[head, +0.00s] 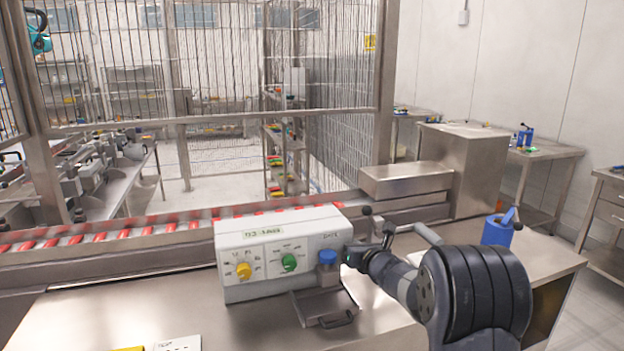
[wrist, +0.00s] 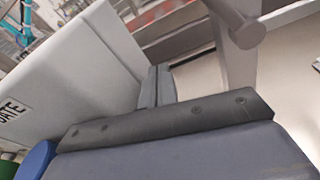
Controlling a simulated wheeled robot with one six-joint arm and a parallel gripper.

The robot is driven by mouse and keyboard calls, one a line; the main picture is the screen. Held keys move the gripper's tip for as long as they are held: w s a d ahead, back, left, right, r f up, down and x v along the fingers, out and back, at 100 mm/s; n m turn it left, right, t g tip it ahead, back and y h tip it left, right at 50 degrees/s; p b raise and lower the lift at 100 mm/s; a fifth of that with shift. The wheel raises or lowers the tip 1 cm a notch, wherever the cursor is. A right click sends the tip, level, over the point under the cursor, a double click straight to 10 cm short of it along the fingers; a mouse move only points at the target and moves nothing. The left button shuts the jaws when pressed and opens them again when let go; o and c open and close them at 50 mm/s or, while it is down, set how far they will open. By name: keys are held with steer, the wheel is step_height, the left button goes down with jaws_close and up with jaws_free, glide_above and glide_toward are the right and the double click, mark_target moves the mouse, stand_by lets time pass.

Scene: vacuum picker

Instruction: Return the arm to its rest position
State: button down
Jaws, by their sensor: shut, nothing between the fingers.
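My gripper (wrist: 156,86) shows in the wrist view as two dark grey fingers closed together, with nothing between them. They are beside the right side of the white control box (wrist: 75,60); I cannot tell whether they touch it. In the head view my dark arm reaches in from the lower right, and its end is close to the right side of the white control box (head: 240,238). The fingertips are hard to make out there. The box has a yellow knob (head: 243,271), a green knob (head: 289,262) and a blue-capped part (head: 327,257) in front.
The steel table (head: 180,310) is mostly clear at front left. A roller conveyor (head: 110,236) with red rollers runs behind the box. A metal lever (head: 428,234) stands close to my wrist. A wire fence (head: 330,110) stands behind.

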steer(key=shift+s+d+f+n, duration=0.15)
steer(key=shift+s+f+n, duration=0.1)
steer(key=shift+f+n, duration=0.35)
steer(key=shift+s+d, duration=0.1)
